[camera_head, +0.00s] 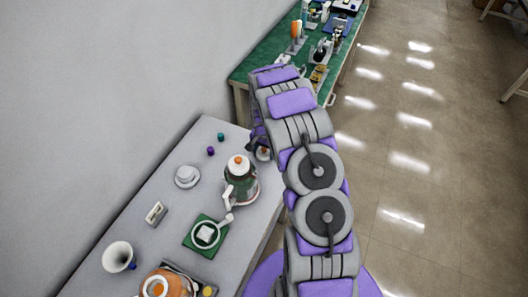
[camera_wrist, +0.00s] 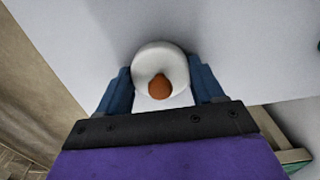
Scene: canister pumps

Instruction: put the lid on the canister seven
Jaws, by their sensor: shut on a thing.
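My gripper (camera_wrist: 160,88) is shut on a round white lid with an orange-brown knob (camera_wrist: 147,55), with one blue finger on each side. In the head view the lid (camera_head: 263,154) shows small beside my arm, near the table's far right edge; my arm hides most of the gripper. A dark canister with a pale top and an orange knob (camera_head: 241,184) stands on the table just left of and nearer than the held lid. An orange canister with a white ring on top (camera_head: 163,287) is partly cut off at the bottom. I cannot read a seven on either.
The grey table (camera_head: 150,205) also bears a white round part (camera_head: 187,176), a white funnel (camera_head: 118,257), a small white block (camera_head: 155,214), a green square base (camera_head: 205,236) and two small knobs (camera_head: 211,151). A green-topped bench (camera_head: 262,66) with equipment stands beyond. Floor is clear at right.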

